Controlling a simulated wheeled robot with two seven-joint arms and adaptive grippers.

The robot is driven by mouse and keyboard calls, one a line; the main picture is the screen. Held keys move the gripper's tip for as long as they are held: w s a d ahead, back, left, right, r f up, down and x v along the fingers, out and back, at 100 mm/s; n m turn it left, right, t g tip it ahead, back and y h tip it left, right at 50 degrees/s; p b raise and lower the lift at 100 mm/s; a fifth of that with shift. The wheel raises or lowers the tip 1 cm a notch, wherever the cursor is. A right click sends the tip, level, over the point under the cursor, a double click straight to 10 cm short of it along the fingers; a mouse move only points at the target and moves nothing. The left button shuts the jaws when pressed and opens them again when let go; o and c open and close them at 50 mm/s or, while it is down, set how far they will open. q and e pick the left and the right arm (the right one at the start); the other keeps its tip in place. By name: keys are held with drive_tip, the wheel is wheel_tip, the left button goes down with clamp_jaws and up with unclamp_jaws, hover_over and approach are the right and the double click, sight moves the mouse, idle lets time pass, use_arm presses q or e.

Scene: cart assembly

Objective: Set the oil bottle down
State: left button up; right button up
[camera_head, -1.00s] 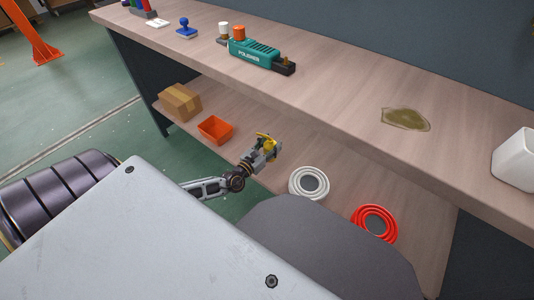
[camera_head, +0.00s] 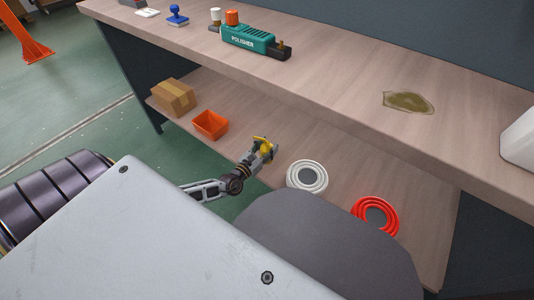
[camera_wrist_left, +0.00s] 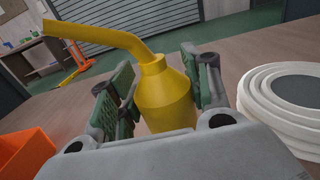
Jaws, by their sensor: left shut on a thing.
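The yellow oil bottle (camera_wrist_left: 163,95) with a long bent spout stands between the finger pads of my left gripper (camera_wrist_left: 155,95) in the left wrist view, roughly upright. In the head view my left gripper (camera_head: 262,153) is shut on the oil bottle (camera_head: 263,143) over the lower shelf (camera_head: 320,155), between an orange bin and a white ringed disc. The bottle's base is hidden, so I cannot tell whether it touches the shelf. My right gripper is not in view.
An orange bin (camera_head: 210,124) and a cardboard box (camera_head: 173,97) sit left on the lower shelf. A white ringed disc (camera_head: 307,177) and a red one (camera_head: 375,216) lie right. The upper worktop (camera_head: 330,78) overhangs behind, with a polisher (camera_head: 255,41) and a brown spill (camera_head: 408,102).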

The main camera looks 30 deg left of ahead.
use_arm(q)
drive_tip(key=shift+f+b, duration=1.05)
drive_tip(key=shift+f, duration=0.8)
drive_tip(key=o, duration=1.2)
drive_tip(key=shift+f, duration=0.15)
drive_tip(key=shift+c, duration=0.2)
drive_tip(key=shift+s+p, duration=0.35)
drive_tip(key=shift+s, duration=0.65)
drive_tip(key=s+p, duration=0.2)
drive_tip(key=s, duration=0.8)
drive_tip(key=shift+a+p, duration=0.4)
drive_tip(key=shift+a, duration=0.05)
